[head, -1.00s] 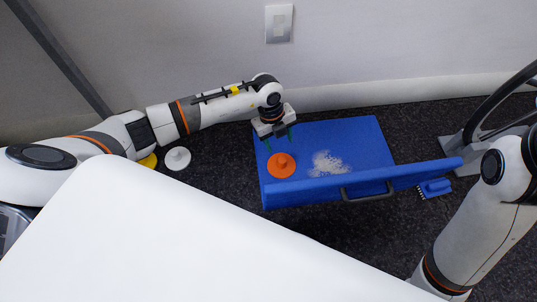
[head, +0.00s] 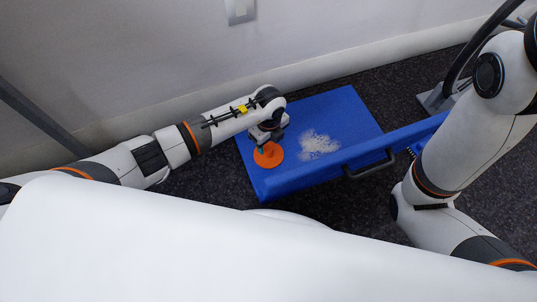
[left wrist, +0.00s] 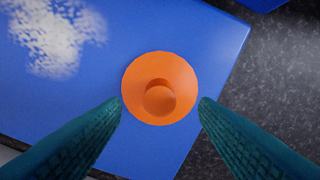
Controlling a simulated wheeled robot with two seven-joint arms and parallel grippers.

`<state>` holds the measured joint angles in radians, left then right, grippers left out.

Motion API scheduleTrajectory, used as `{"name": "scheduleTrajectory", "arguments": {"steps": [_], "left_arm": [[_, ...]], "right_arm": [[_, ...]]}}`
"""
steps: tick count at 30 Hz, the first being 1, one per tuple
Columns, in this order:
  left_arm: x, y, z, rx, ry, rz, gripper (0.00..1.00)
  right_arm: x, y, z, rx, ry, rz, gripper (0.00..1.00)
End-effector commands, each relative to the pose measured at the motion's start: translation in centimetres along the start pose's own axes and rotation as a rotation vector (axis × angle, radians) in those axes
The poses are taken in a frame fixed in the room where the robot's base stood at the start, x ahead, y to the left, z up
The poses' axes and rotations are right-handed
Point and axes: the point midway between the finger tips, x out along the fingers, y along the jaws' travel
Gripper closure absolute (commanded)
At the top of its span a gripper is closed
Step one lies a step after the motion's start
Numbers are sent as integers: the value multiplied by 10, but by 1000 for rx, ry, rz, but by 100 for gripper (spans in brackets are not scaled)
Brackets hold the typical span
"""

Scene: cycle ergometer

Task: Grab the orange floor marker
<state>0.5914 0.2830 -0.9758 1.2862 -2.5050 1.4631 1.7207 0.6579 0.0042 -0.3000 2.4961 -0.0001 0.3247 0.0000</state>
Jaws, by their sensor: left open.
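The orange floor marker (head: 269,157) is a flat disc with a raised knob in its middle, lying on the blue mat (head: 350,110). In the left wrist view the marker (left wrist: 160,90) is near the centre, just ahead of the two green fingertips. My left gripper (head: 264,143) is above the marker, pointing down. In the left wrist view my left gripper (left wrist: 160,108) is open, with a fingertip on either side of the marker and nothing held. My right arm shows at the right of the head view; its gripper is not visible.
A white powdery patch (head: 318,144) lies on the mat beside the marker. A raised blue panel with a dark handle (head: 369,166) runs along the mat's near side. A grey metal foot (head: 437,101) stands at the right. The wall is behind.

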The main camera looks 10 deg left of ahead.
Motion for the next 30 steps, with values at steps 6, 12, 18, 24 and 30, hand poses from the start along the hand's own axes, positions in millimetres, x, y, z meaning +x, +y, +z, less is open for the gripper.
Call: {"name": "scheduleTrajectory", "arguments": {"steps": [6, 12, 18, 24, 30], "left_arm": [[15, 0, 0, 0, -1, 0, 45], [41, 0, 0, 0, -1, 0, 45], [53, 1, 0, -1, -2, 1, 45], [51, 1, -1, -1, -1, 1, 47], [51, 0, -1, -1, -1, 0, 79]], "right_arm": [[-8, 3, 8, -2, -14, 6, 64], [-30, 9, 18, -3, -22, 8, 64], [-39, 11, 21, -3, -22, 8, 64], [-37, 10, 21, -3, -22, 9, 64], [-37, 10, 21, -2, -22, 9, 64]]}}
